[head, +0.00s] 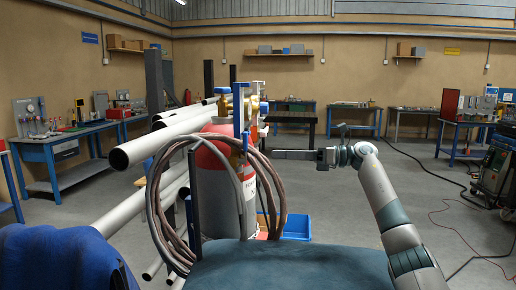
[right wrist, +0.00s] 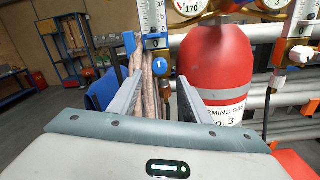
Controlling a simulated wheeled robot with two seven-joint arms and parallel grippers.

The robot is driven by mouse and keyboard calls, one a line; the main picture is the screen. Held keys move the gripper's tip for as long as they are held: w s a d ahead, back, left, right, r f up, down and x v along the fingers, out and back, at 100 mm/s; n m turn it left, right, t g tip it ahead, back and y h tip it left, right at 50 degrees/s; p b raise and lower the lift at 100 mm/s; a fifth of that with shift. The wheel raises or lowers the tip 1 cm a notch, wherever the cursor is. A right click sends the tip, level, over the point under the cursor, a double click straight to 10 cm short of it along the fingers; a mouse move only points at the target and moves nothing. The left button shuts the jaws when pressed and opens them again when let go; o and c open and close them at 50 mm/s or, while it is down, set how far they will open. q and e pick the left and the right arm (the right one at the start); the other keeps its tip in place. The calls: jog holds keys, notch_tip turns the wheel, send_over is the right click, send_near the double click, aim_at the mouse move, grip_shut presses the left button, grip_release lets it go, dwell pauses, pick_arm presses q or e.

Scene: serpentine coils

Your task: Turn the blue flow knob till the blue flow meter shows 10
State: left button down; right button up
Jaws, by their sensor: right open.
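In the right wrist view, the blue flow knob (right wrist: 160,67) sits below a clear flow meter (right wrist: 153,18) with a numbered scale and a 0 near its bottom. The float's level is too small to read. My right gripper (right wrist: 160,82) is open, its fingers pointing at the knob, one to each side of it; I cannot tell whether they touch. In the head view, my right gripper (head: 279,155) reaches in from the right to the red gas cylinder (head: 215,160) and its meters; the knob is not clear there. My left gripper is not in view.
Brown hoses (head: 158,205) hang in loops before the cylinder, and run behind the fingers in the wrist view. A second flow meter (right wrist: 301,18) stands to the right. Steel pipes (head: 150,148) jut out at left. A blue bin (head: 297,227) sits on the floor.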

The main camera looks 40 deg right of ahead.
aim_at(249, 154)
jog(key=p+x, duration=0.3)
jog(key=x, duration=0.4)
jog(key=shift+w+a, duration=0.2)
jog(key=shift+w, duration=0.1)
jog(key=shift+c, duration=0.6)
jog(key=c, duration=0.9)
